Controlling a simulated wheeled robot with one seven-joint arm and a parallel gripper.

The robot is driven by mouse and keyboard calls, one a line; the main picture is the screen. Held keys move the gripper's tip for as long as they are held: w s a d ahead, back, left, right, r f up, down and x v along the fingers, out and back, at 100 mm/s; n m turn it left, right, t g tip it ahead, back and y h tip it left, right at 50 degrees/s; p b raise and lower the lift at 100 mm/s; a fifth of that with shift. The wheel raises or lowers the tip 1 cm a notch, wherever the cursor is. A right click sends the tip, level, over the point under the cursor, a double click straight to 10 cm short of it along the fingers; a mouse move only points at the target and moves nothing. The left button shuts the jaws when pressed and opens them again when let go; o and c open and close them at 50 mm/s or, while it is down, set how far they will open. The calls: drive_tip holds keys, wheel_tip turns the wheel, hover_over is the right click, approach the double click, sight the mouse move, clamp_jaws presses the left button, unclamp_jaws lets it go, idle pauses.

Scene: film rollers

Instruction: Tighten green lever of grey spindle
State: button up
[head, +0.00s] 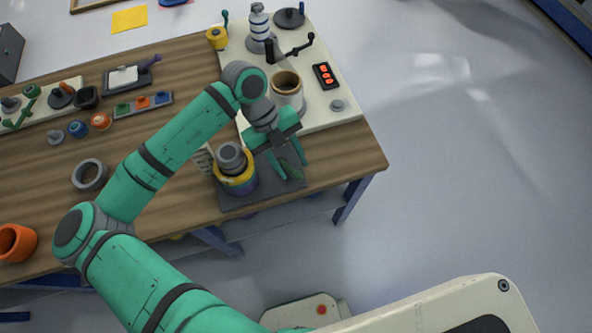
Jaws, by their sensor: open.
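A grey spindle (231,157) stands upright in a yellow and purple banded roll on a dark mat near the table's front edge. A dark green piece (290,171), perhaps the green lever, lies low over the mat to the right of the roll. My gripper (294,170) is open and points down, its two green fingers on either side of this piece. I cannot tell whether they touch it. How the piece joins the spindle is not clear. Another green lever (29,93) shows on the pale board at the far left.
A grey ring (90,175) and an orange cup (16,243) stand left. The floor at right is clear.

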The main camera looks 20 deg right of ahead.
drive_tip(key=shift+v, duration=2.7)
